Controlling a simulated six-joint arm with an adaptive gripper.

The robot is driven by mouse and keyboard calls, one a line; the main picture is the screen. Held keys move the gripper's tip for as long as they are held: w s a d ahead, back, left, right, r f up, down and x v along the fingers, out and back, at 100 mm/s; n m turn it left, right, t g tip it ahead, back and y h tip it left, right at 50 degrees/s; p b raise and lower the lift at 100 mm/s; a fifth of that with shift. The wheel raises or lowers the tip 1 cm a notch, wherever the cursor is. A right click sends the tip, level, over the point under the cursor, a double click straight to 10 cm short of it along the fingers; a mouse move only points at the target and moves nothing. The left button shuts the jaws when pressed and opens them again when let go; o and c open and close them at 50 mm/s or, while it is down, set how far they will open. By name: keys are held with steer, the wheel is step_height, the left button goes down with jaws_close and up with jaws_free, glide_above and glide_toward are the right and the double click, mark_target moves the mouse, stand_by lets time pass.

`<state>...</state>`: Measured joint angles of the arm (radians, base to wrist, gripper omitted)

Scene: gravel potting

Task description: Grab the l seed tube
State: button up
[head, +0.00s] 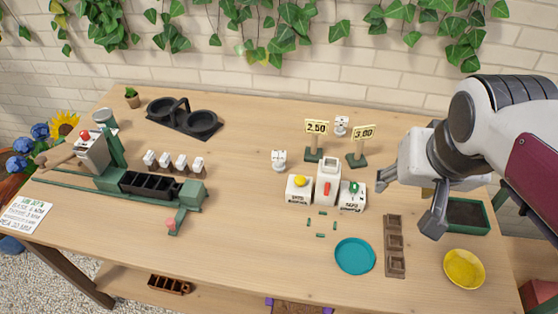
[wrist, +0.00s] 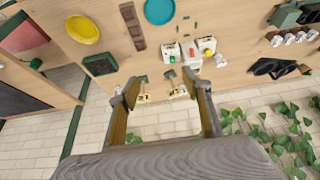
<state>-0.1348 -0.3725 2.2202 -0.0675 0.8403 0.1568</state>
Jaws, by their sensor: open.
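Several small dark green pieces (head: 320,235) lie spread on the table in front of the white boxes. They may be seed tubes, but they are too small to read any letter, so I cannot tell which is the l seed tube. Several white-topped pieces (head: 182,162) stand in a row behind the black tray at left; their kind is unclear. My gripper (head: 410,200) is open and empty above the right part of the table, to the right of the green pieces. In the wrist view my gripper's fingers (wrist: 165,88) are spread wide with nothing between them.
A white box with a yellow knob (head: 299,190), a white unit with a red switch (head: 328,185) and a box with a green knob (head: 352,194) stand mid-table. Price signs (head: 316,128) stand behind. A teal dish (head: 355,257), brown strip tray (head: 394,245) and yellow dish (head: 464,269) lie in front.

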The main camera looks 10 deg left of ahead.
steer(key=w+a+f, duration=0.1)
steer(key=w+a, duration=0.3)
steer(key=w, duration=0.4)
glide_toward(280, 152)
steer(key=w+f, duration=0.1)
steer(key=shift+w+d+f+n+g, duration=0.15)
steer(key=shift+w+f+n+g, duration=0.2)
steer(key=shift+f, duration=0.2)
steer(key=shift+s, duration=0.1)
steer(key=shift+x, duration=1.3)
